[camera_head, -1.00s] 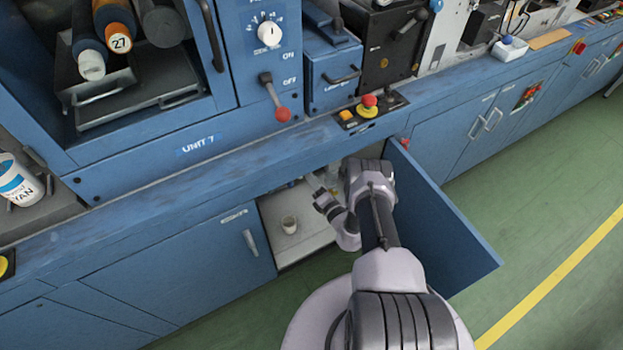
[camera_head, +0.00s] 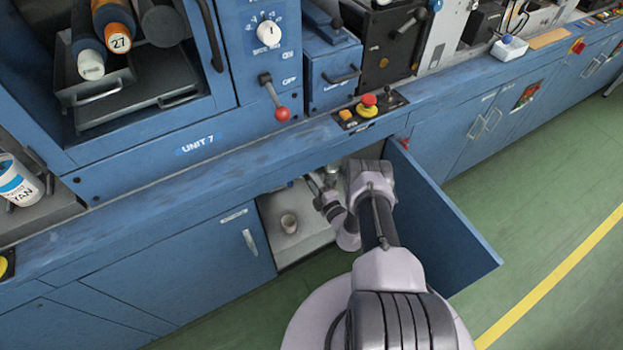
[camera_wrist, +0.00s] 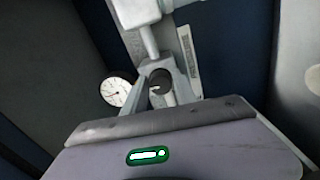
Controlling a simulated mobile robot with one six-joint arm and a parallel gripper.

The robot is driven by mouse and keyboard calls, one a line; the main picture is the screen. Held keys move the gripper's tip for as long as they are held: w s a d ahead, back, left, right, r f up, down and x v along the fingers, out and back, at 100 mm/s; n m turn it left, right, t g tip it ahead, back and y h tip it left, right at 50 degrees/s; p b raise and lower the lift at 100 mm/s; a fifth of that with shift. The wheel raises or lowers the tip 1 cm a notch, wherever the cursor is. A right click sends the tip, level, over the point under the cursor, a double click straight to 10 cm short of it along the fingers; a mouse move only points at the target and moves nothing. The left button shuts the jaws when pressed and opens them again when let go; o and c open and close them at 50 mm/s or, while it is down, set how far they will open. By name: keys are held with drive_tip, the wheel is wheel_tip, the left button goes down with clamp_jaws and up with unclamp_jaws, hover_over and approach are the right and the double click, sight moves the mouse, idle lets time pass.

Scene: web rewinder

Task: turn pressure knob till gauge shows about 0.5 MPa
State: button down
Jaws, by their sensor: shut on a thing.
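In the wrist view, the dark round pressure knob (camera_wrist: 160,78) sits between the fingers of my gripper (camera_wrist: 160,86), which is shut on it. A round white-faced pressure gauge (camera_wrist: 116,91) is just left of the fingers. It shows tilted, its lower right edge is close to the finger, and its reading is too small to make out. In the head view, my wrist reaches into the open cabinet below the bench. The knob and gauge cannot be made out there.
The open blue cabinet door (camera_head: 440,220) stands just right of my arm. The blue bench edge (camera_head: 230,180) is above the opening. A pale pipe (camera_wrist: 148,40) runs beyond the knob in the wrist view.

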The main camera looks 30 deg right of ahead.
drive_tip(key=shift+f, duration=0.1)
idle(0.3)
drive_tip(key=c, duration=1)
unclamp_jaws()
drive_tip(key=shift+s, duration=0.1)
drive_tip(key=s+p, duration=0.2)
drive_tip(key=s, duration=0.3)
drive_tip(key=s+p, duration=0.1)
drive_tip(key=s, duration=0.5)
drive_tip(key=s+p, duration=0.2)
drive_tip(key=s, duration=0.4)
drive_tip(key=shift+s+d+p, duration=0.15)
drive_tip(key=shift+d+p, duration=0.1)
drive_tip(key=shift+p, duration=0.1)
